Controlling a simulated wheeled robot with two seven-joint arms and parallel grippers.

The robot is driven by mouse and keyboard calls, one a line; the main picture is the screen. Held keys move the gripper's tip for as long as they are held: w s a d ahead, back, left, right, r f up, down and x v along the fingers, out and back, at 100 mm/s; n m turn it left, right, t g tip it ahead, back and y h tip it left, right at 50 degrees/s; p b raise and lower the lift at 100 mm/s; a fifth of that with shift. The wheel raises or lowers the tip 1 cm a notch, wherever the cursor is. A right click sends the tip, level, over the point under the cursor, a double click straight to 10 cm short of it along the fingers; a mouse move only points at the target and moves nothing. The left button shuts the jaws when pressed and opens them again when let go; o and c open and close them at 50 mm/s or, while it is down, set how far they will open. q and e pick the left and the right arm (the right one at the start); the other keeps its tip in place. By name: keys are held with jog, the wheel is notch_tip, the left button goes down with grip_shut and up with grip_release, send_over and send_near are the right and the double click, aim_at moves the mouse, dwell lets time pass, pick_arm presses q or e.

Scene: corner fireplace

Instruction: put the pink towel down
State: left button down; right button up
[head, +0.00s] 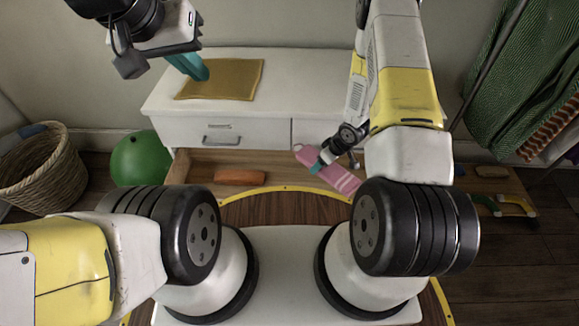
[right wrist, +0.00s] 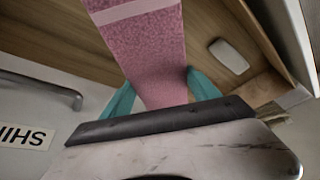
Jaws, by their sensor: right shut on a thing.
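The pink towel (head: 338,179), with pale stripes near one end, is in front of the white cabinet, over the wooden lower shelf. My right gripper (head: 322,164) is shut on it. In the right wrist view the pink towel (right wrist: 150,50) runs between the two teal fingers of my right gripper (right wrist: 163,92). I cannot tell whether the towel touches the shelf. My left gripper (head: 188,67) is over the white cabinet top, beside a flat mustard cloth (head: 222,82). Its teal fingers overlap in view, so its opening is unclear.
The white cabinet (head: 300,75) has drawers above a wooden lower shelf (head: 275,163). An orange-brown object (head: 240,177) lies on the shelf. A green ball (head: 140,158) and a wicker basket (head: 40,170) stand at left. Green striped cloths (head: 515,75) hang at right.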

jog(key=d+f, duration=0.9)
jog(key=d, duration=0.1)
jog(key=f, duration=1.7)
jog(key=shift+s+d, duration=0.2)
jog(key=shift+s, duration=0.2)
jog(key=shift+f, duration=0.1)
jog(key=o, duration=1.6)
jog(key=shift+f, duration=0.1)
jog(key=shift+c, duration=0.2)
jog(key=v, duration=1.2)
jog(key=shift+a, duration=0.15)
